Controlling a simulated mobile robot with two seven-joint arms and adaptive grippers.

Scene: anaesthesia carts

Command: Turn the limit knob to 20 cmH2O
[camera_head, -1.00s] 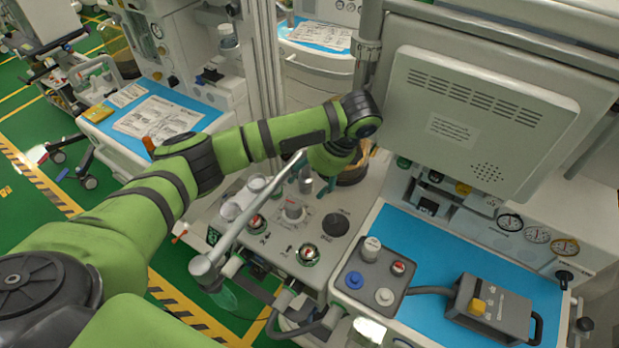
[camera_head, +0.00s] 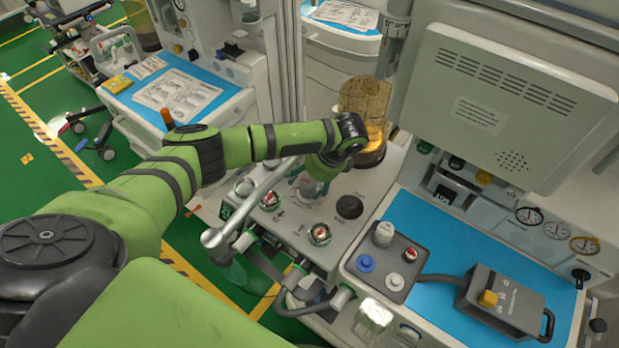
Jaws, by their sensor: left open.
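The grey panel (camera_head: 285,235) of the cart in front of me carries several knobs. A pale grey knob (camera_head: 308,188) sits near its middle. I take it for the limit knob, but its scale and setting are too small to read. My left gripper (camera_head: 309,183) is open, pointing down at this knob. Its fingers partly cover the knob, and I cannot tell whether they touch it. A red-and-white topped knob (camera_head: 319,234) is nearer me, another (camera_head: 270,200) is to the left, and a black round part (camera_head: 349,206) is to the right. My right gripper is out of view.
An amber bellows cylinder (camera_head: 365,100) stands behind my left wrist. A silver swing arm (camera_head: 245,206) crosses the panel's left side. To the right are a blue mat (camera_head: 430,235), a grey control box (camera_head: 382,262) and a large grey monitor back (camera_head: 500,105).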

